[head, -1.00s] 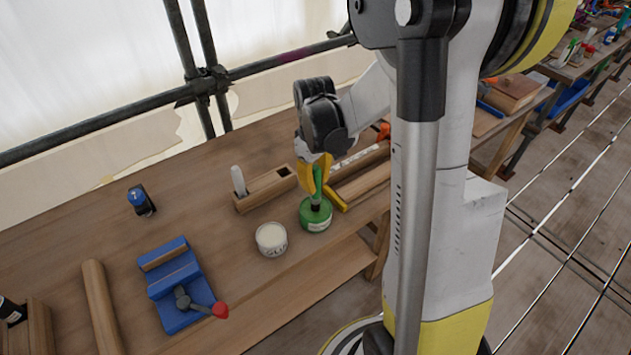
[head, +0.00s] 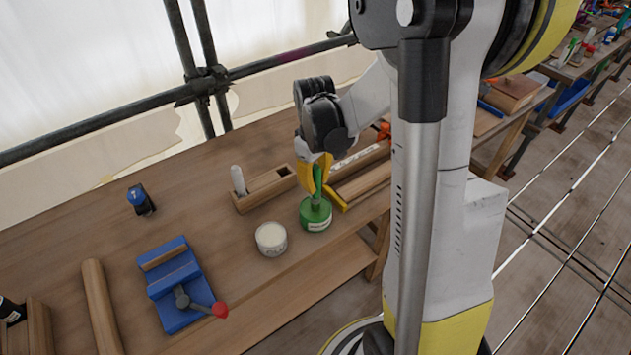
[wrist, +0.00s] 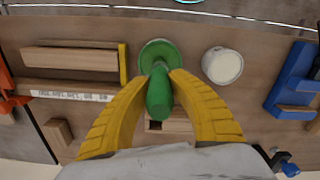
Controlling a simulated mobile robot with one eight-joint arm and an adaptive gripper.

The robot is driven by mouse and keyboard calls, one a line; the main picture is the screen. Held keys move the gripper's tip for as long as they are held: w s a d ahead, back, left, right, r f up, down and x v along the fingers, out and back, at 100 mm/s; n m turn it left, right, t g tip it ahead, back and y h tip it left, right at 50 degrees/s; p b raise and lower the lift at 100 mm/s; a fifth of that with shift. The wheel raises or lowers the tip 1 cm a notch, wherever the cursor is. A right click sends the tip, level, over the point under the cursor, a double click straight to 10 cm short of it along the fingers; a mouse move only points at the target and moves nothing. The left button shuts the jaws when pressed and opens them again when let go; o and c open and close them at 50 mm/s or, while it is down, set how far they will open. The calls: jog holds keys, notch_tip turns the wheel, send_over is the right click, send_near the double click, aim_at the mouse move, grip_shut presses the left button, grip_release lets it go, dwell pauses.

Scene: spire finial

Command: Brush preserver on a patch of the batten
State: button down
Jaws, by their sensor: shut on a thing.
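My gripper (head: 317,176) has yellow fingers shut on the green handle of a brush (head: 317,181). In the wrist view the gripper (wrist: 160,84) closes on the green handle (wrist: 160,95) from both sides. The brush stands nearly upright over a green tin (head: 316,215), its lower end at or in the tin; bristles are hidden. The tin also shows in the wrist view (wrist: 158,50), behind the handle. Right of the tin in the head view, a wooden batten (head: 362,188) lies with a yellow end piece. I cannot see any brushed patch on it.
A white glue pot (head: 271,239) stands just left of the tin. A wooden block with slots (head: 266,189) holds a white-handled tool. A blue vise (head: 178,285) with a red-tipped lever is farther left.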

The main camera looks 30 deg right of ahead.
aim_at(316, 166)
jog(key=shift+r+p, duration=2.55)
jog(key=shift+r, duration=0.95)
